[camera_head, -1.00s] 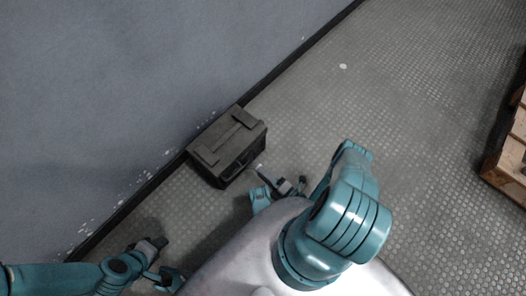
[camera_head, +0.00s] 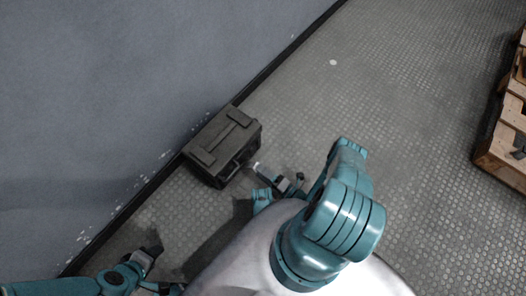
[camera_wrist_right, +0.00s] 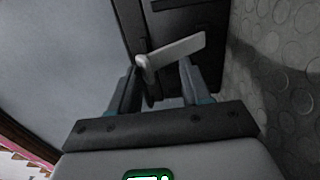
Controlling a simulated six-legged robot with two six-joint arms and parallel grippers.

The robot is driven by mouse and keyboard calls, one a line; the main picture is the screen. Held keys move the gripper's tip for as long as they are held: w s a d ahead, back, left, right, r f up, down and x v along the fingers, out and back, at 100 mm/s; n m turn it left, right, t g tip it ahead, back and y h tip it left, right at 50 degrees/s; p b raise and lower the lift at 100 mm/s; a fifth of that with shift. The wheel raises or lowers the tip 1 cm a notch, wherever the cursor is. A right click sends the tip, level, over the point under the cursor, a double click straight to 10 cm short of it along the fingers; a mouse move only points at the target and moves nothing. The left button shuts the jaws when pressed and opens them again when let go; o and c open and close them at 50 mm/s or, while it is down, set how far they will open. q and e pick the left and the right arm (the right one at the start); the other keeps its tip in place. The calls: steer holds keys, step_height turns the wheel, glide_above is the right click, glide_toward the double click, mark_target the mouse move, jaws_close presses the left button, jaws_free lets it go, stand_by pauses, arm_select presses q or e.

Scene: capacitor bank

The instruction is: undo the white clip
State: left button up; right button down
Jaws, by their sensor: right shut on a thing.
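A dark case (camera_head: 216,150) stands on the floor against the wall, with a handle on its front. The white clip (camera_wrist_right: 178,48) shows in the right wrist view as a pale, slanted lever in front of the case's dark face (camera_wrist_right: 165,16). My right gripper (camera_wrist_right: 158,82) is shut on the clip, its fingers on either side of the clip's lower left end. In the head view my right gripper (camera_head: 262,171) is at the case's front right, with a small pale tip there. My left gripper (camera_head: 150,250) is low at the left, away from the case; its jaws are unclear.
The grey wall (camera_head: 120,90) with a dark skirting runs along the case's back. A wooden pallet (camera_head: 505,150) is at the right edge. The studded floor (camera_head: 400,90) between is clear, apart from a small white spot (camera_head: 333,62).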

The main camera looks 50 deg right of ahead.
steer(key=shift+f, duration=0.65)
steer(key=c, duration=1)
jaws_free()
steer(key=shift+f, duration=0.1)
steer(key=shift+c, duration=0.4)
steer(key=shift+r, duration=0.3)
steer(key=shift+c, duration=0.5)
steer(key=shift+f, duration=0.1)
